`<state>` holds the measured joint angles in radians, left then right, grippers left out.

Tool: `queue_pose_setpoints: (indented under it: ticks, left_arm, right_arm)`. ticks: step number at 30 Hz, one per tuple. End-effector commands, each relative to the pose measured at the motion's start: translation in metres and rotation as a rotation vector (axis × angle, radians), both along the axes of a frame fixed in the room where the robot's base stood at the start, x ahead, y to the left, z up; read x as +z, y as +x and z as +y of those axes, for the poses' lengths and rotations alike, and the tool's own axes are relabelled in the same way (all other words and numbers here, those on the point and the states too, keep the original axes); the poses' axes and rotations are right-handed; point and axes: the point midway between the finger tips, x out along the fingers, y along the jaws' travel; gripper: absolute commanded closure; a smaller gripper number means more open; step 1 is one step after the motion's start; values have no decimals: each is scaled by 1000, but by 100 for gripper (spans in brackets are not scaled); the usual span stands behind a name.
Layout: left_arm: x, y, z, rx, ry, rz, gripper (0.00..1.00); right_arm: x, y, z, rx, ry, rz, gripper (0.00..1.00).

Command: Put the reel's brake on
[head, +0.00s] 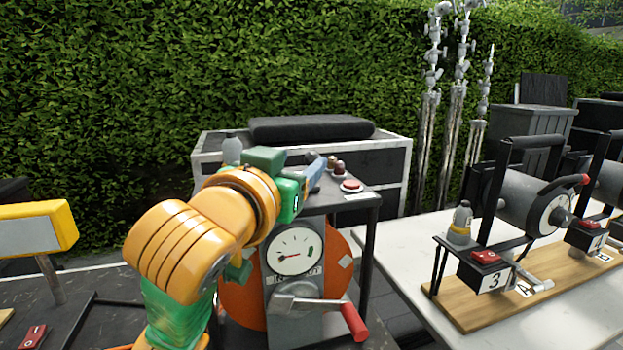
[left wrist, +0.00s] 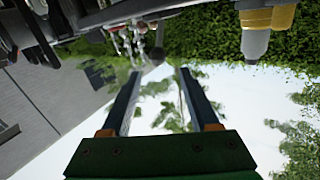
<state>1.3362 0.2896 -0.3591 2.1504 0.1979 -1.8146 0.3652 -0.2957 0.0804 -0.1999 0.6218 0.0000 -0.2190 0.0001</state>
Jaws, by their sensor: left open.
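A reel with an orange disc (head: 240,300) stands in the middle of the head view. A grey upright in front of it carries a white round dial (head: 292,247) and a metal crank with a red grip (head: 354,322). I cannot tell which part is the brake. My left arm covers the reel's left side. My left gripper (head: 315,168) is above the dial, over the stand's top, apart from the crank. In the left wrist view my left gripper (left wrist: 158,72) is open, with nothing between its fingers. My right gripper is not in view.
A dark shelf (head: 345,200) behind the reel holds a plate with a red item (head: 351,186) and small jars. At right, a pale table (head: 420,240) bears a wooden board (head: 480,315) with drums and red switches. A yellow-framed panel (head: 35,230) stands at left.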

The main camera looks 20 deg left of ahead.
Motion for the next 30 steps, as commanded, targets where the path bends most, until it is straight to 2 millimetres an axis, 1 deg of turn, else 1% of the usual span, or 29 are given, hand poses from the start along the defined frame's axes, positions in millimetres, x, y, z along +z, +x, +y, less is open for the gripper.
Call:
queue_pose_setpoints:
  ticks: [1,4,7,12,15,19,25,26,27,29,30]
  left_arm:
    - [-14,0,0,0,0,-1,39]
    - [-20,0,0,0,0,-1,39]
    - [-16,10,0,0,-1,2,39]
    - [-14,45,0,2,0,5,39]
    - [-15,61,0,1,-1,4,39]
    - [-17,70,-1,0,-1,1,39]
    - [-18,71,-1,0,-1,-1,39]
    - [-18,71,-1,0,-1,-1,47]
    - [-18,71,-1,0,-1,-1,58]
    - [-18,71,-1,0,-1,-1,74]
    - [-18,71,-1,0,-1,-1,85]
  right_arm:
    - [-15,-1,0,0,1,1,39]
    - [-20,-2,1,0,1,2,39]
    - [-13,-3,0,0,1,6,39]
    - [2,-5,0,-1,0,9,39]
    - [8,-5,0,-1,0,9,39]
    - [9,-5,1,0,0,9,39]
    - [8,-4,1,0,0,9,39]
    - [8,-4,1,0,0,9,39]
    - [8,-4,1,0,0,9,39]
    - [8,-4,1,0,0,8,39]
    - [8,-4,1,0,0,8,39]
